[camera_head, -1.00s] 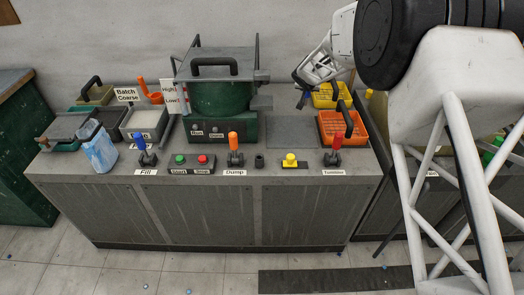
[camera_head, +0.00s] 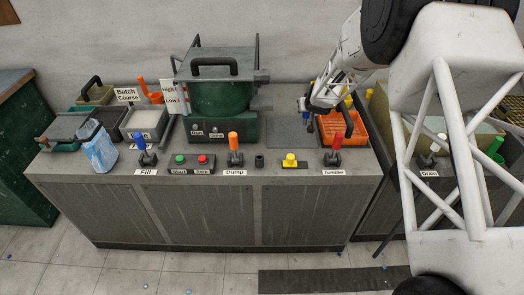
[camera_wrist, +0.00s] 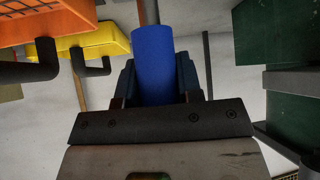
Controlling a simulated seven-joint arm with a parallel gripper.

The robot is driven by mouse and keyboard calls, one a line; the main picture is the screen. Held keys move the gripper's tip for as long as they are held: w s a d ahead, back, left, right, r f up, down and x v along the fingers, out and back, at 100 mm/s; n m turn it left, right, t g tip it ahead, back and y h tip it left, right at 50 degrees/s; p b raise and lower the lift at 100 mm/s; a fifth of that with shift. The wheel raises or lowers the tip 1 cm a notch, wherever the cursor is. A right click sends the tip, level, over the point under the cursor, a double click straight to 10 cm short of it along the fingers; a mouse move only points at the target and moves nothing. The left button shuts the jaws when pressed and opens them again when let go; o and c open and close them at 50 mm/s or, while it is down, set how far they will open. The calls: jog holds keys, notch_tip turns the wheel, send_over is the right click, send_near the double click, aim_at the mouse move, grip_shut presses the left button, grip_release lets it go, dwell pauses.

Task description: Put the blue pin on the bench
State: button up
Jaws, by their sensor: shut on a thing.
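The blue pin (camera_wrist: 153,65) is a smooth blue cylinder, gripped between my dark fingers in the wrist view. My gripper (camera_head: 309,107) is shut on it. In the head view the gripper is above the back right of the grey console, just left of the orange basket, and only a small blue bit of the pin shows below it. A green bench (camera_head: 22,135) with a worn wooden top stands at the far left, partly cut off by the picture edge. It is well apart from my gripper.
The grey console (camera_head: 200,215) carries levers, buttons, trays and a green lidded drum (camera_head: 220,95) left of my gripper. The orange basket (camera_head: 350,137) is close on the right. A flat dark plate (camera_head: 285,133) is bare.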

jog(key=s+a+n+g+y, duration=0.3)
jog(key=s+a+n, duration=0.5)
jog(key=s, duration=0.5)
jog(key=s+a+n+g+y, duration=0.4)
jog(key=s+a+n, duration=0.4)
jog(key=s, duration=0.6)
jog(key=shift+g, duration=0.9)
jog(key=shift+w, duration=0.2)
jog(key=w+a+f, duration=0.1)
jog(key=w+a, duration=0.2)
jog(key=w, duration=1.1)
jog(key=shift+w+a+f, duration=0.2)
jog(key=shift+w, duration=0.05)
jog(key=shift+w+a+f, duration=0.1)
jog(key=shift+w+f, duration=0.1)
jog(key=shift+f, duration=0.7)
jog(key=shift+w+a+f, duration=0.1)
jog(key=shift+w+f, duration=0.1)
jog(key=shift+f, duration=0.7)
jog(key=shift+f, duration=0.15)
